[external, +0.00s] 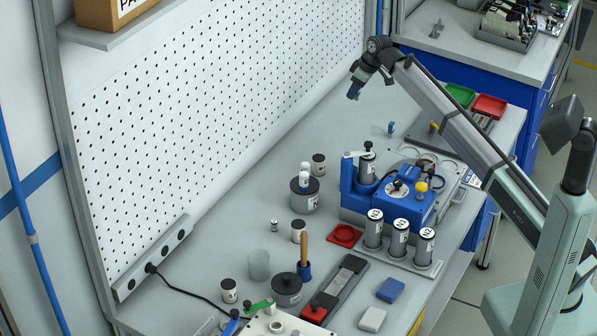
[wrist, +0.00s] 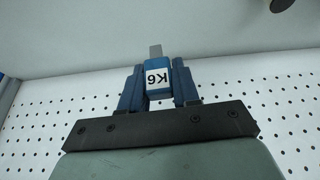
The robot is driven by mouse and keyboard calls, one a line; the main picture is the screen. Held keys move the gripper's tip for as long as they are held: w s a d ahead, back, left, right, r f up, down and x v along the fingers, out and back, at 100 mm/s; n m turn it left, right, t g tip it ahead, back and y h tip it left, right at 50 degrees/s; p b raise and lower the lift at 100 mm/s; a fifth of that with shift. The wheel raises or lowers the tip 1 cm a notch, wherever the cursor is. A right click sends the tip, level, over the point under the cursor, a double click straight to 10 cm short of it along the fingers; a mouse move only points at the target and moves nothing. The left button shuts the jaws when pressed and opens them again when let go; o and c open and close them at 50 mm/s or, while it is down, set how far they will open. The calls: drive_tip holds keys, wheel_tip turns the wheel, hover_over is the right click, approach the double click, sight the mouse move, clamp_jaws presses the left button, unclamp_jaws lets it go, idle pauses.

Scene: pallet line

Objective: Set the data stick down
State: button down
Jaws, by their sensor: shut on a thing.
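The data stick (wrist: 158,77) is blue with a grey metal end and a white label that reads K6, upside down in the wrist view. My gripper (wrist: 157,88) is shut on it, with one blue finger at each side and the metal end pointing away from the wrist. In the external view my gripper (external: 354,92) is raised above the far part of the bench, in front of the pegboard. The stick is too small there to tell from the blue fingers.
The grey bench (external: 345,130) is clear below and left of my gripper. A small blue item (external: 391,128) stands nearby. A blue fixture (external: 410,205), grey canisters (external: 399,237), a red tray (external: 489,106) and a green tray (external: 459,95) lie nearer or right. The pegboard (external: 220,90) walls the left side.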

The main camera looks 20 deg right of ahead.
wheel_tip(320, 180, up, 5)
drive_tip(key=shift+r, duration=0.1)
drive_tip(key=s+a+n, duration=0.2)
drive_tip(key=s+a, duration=1.6)
drive_tip(key=a, duration=0.4)
drive_tip(key=s+a+n, duration=0.1)
drive_tip(key=s+a, duration=0.5)
drive_tip(key=s, duration=0.4)
drive_tip(key=s+a+g, duration=0.1)
drive_tip(key=s+a, duration=0.5)
drive_tip(key=s, duration=0.4)
drive_tip(key=s+a+n, duration=0.1)
drive_tip(key=s+a, duration=0.4)
drive_tip(key=s, duration=0.5)
drive_tip(key=shift+y, duration=0.3)
drive_tip(key=shift+a+f, duration=0.15)
drive_tip(key=shift+f, duration=5.15)
drive_tip(key=shift+a+f, duration=0.1)
drive_tip(key=shift+f, duration=5.2)
drive_tip(key=shift+f, duration=0.15)
drive_tip(key=c, duration=0.8)
unclamp_jaws()
